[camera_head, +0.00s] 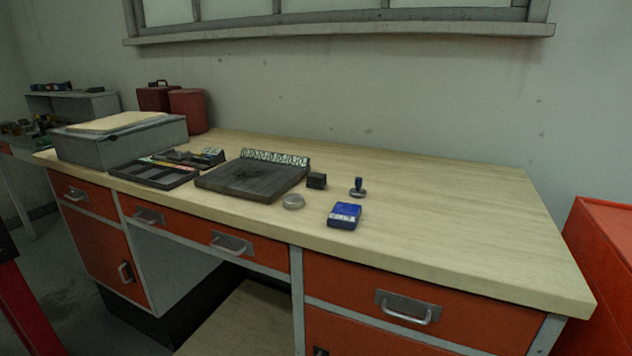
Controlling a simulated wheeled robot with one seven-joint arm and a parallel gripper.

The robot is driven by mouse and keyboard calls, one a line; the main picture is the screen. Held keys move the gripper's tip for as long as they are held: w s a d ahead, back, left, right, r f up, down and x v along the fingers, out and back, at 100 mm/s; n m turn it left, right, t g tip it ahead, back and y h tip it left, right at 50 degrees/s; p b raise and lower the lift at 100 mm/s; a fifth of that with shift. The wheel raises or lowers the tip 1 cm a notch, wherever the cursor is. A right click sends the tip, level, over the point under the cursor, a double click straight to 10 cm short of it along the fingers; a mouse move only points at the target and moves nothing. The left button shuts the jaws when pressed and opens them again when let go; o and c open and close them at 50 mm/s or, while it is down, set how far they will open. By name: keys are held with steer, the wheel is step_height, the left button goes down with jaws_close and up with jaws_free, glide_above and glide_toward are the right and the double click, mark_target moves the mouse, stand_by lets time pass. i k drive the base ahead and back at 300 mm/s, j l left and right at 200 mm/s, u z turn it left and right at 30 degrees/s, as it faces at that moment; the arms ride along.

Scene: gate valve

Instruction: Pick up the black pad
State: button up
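A dark, flat, square pad (252,180) lies on the wooden desktop left of the middle, with a pale patterned strip along its back edge. A small black block (316,180) sits just to the right of it, apart from it. I cannot tell for sure which of the two is the black pad. My gripper is not in view.
The desk (460,220) has orange drawers. Near the pad are a black tray (154,177), a round grey tin (293,202), a blue box (344,215) and a blue-handled stamp (358,187). A grey box (122,142) stands left. The desktop's right half is clear.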

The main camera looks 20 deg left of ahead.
mark_target(315, 180)
steer(key=j+z, duration=0.2)
steer(key=j, duration=0.4)
steer(key=k+j+z, duration=0.15)
steer(key=j, duration=0.45)
steer(key=j+z, duration=0.2)
steer(key=j, duration=0.4)
